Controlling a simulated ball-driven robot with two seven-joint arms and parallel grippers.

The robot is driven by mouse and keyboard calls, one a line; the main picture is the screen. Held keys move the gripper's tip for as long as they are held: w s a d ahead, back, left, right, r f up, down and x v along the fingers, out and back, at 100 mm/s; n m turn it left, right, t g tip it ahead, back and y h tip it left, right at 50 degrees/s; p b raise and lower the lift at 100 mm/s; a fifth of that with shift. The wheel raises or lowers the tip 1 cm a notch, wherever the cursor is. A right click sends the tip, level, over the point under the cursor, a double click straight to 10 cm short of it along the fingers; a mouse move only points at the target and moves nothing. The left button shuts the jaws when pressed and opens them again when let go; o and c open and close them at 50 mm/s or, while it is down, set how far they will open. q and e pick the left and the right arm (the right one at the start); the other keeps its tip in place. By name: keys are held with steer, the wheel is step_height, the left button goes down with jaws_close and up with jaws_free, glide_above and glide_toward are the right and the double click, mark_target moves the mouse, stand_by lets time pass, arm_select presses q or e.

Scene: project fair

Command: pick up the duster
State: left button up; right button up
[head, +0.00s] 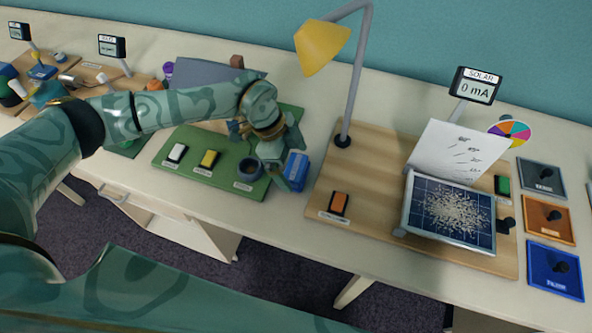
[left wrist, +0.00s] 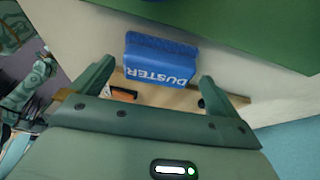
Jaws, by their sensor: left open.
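The duster (left wrist: 160,62) is a blue block with a darker blue pad and the word DUSTER on its side. It stands on the pale table between the green board and the wooden board, and it also shows in the head view (head: 296,170). My left gripper (left wrist: 150,82) is open with one finger to either side of the duster in the left wrist view; I cannot tell whether the fingers touch it. In the head view the left gripper (head: 287,172) is right beside the duster and hides part of it. My right gripper is not in view.
The green board (head: 213,183) with a dark cup (head: 250,169) lies left of the duster. The wooden board (head: 325,205) on the right carries a yellow lamp (head: 322,45), an orange switch (head: 339,203) and a speckled solar panel (head: 450,212). The table's front edge is close.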

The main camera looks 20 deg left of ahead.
arm_select(q)
steer(key=shift+x, duration=1.15)
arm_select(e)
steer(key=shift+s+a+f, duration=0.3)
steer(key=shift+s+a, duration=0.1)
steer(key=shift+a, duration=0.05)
arm_select(q)
steer(key=c, duration=0.9)
steer(key=shift+s, duration=0.1)
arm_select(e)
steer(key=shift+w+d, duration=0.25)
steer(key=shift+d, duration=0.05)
arm_select(q)
steer(key=shift+r, duration=0.15)
